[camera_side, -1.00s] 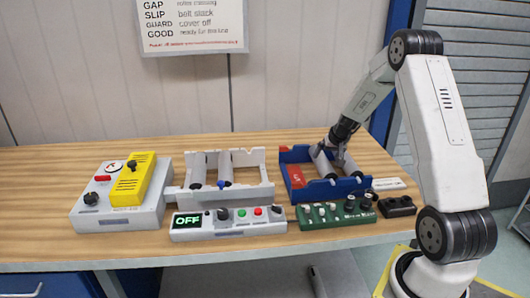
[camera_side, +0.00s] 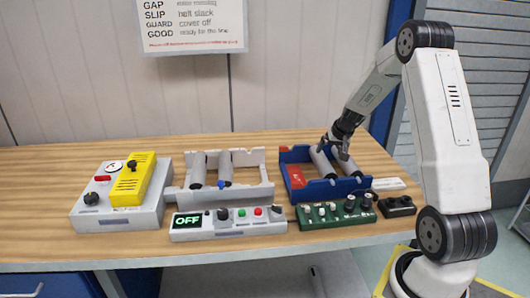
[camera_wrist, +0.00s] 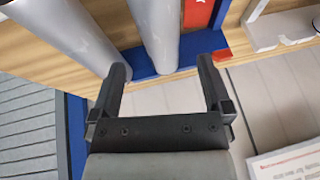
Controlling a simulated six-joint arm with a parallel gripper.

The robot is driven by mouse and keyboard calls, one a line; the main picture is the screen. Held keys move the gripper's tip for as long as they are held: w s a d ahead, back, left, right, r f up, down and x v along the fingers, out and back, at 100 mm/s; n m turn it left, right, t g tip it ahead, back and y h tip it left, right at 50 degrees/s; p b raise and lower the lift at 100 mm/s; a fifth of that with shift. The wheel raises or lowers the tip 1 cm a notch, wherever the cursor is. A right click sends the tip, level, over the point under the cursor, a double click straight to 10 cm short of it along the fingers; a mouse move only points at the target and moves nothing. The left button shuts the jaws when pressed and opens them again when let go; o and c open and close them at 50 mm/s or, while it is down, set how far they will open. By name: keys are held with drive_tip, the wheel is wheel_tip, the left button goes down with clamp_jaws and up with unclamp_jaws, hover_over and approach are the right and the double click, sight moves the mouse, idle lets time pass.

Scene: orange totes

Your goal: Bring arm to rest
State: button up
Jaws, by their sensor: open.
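My gripper (camera_side: 336,146) hangs over the far right part of the blue frame (camera_side: 340,190), just above its grey rollers (camera_side: 322,163). In the wrist view my gripper (camera_wrist: 163,82) has its two black fingers spread apart with nothing held between them. Beyond the fingertips that view shows a grey roller (camera_wrist: 157,35) and the blue frame wall (camera_wrist: 195,43). The rollers appear to lie in the blue frame, apart from the fingers.
A white frame with rollers (camera_side: 262,189) stands left of the blue one. In front are a control box reading OFF (camera_side: 230,232), a green knob panel (camera_side: 335,222) and a black box (camera_side: 397,206). A grey box with a yellow cover (camera_side: 133,180) stands at left.

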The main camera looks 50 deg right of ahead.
drive_tip(key=a+r+n+g+y, duration=0.15)
drive_tip(key=a+n, duration=0.35)
drive_tip(key=a, duration=1.6)
drive_tip(key=s+a+n, duration=0.2)
drive_tip(key=s+a, duration=0.3)
drive_tip(key=a, duration=0.2)
drive_tip(key=s+a+n, duration=0.2)
drive_tip(key=s+a, duration=0.2)
drive_tip(key=a, duration=0.4)
drive_tip(key=shift+s+a+r, duration=0.25)
drive_tip(key=shift+s+r, duration=0.05)
drive_tip(key=shift+s, duration=0.05)
drive_tip(key=shift+g+y, duration=0.25)
